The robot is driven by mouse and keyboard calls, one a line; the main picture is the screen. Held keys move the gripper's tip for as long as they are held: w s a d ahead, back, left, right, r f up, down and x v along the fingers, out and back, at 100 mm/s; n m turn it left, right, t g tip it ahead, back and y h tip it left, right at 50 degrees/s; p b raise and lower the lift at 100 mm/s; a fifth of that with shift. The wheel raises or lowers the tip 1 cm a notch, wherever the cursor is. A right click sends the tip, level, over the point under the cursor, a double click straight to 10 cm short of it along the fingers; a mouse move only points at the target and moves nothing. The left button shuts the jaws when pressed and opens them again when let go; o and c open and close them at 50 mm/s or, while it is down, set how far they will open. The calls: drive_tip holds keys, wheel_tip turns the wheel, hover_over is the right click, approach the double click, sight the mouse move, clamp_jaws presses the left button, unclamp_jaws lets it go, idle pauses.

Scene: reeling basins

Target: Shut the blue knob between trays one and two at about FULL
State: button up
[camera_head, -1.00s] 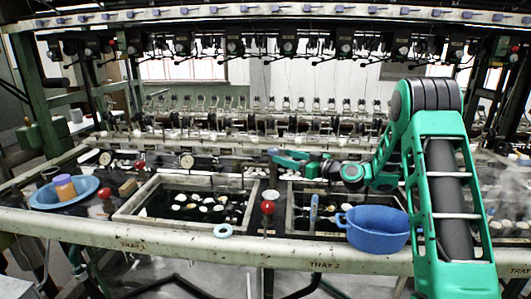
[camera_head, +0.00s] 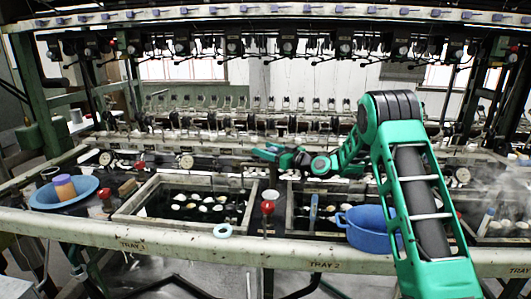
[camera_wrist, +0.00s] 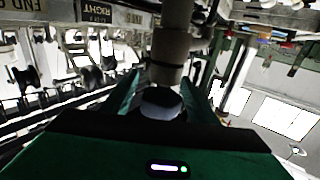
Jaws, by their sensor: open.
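My gripper (camera_head: 262,150) reaches left above the back edge of the basins, between tray one (camera_head: 160,229) and tray two (camera_head: 346,235). In the wrist view its two green fingers (camera_wrist: 163,84) are apart. Between them is a rounded blue-grey cap (camera_wrist: 160,104) at the end of a thick pale vertical pipe; it may be the blue knob. Contact with the fingers cannot be told. In the head view no blue knob can be made out near the gripper. A dark sign reading RIGHT (camera_wrist: 100,16) shows upside down; no FULL mark is readable.
A red-topped knob (camera_head: 267,207) stands between the trays, another (camera_head: 106,194) left of tray one. A blue dish (camera_head: 62,195) lies at left. Reeling machinery (camera_head: 235,125) runs behind.

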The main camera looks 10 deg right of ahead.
drive_tip(key=c, duration=1.1)
drive_tip(key=shift+o, duration=0.2)
drive_tip(key=shift+m+t+h, duration=0.3)
drive_tip(key=shift+w+d+m+t+h, duration=0.15)
drive_tip(key=shift+d+m+t+h, duration=0.3)
drive_tip(key=shift+m+h, duration=1.05)
drive_tip(key=shift+w+d+m+t+h, duration=0.2)
drive_tip(key=shift+m+t+h, duration=0.55)
drive_tip(key=shift+h, duration=1.2)
drive_tip(key=shift+w+d+m+t+h, duration=0.1)
drive_tip(key=shift+d+m+t+h, duration=0.3)
drive_tip(key=shift+m+h, duration=1.15)
drive_tip(key=shift+d+f+h, duration=0.1)
drive_tip(key=shift+d+h, duration=0.05)
drive_tip(key=shift+h, duration=0.65)
drive_tip(key=o, duration=1.1)
drive_tip(key=shift+c, duration=0.2)
